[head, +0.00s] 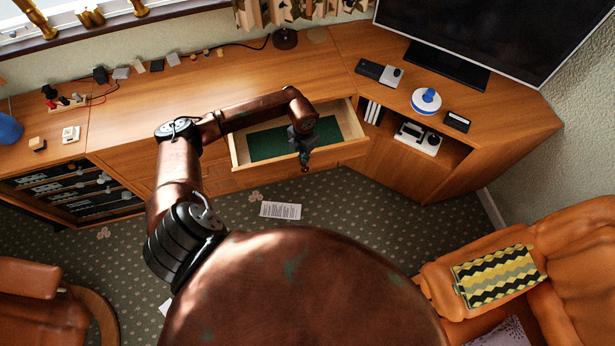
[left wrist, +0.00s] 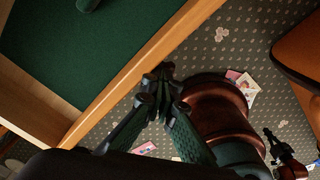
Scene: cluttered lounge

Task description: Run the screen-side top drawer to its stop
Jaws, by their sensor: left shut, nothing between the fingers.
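The desk top carries a dark screen (head: 500,35), a blue and white round thing (head: 426,101) and small devices. A paper (head: 281,210) lies on the patterned carpet below the drawer. An orange armchair (head: 575,255) stands at right, another seat at left.

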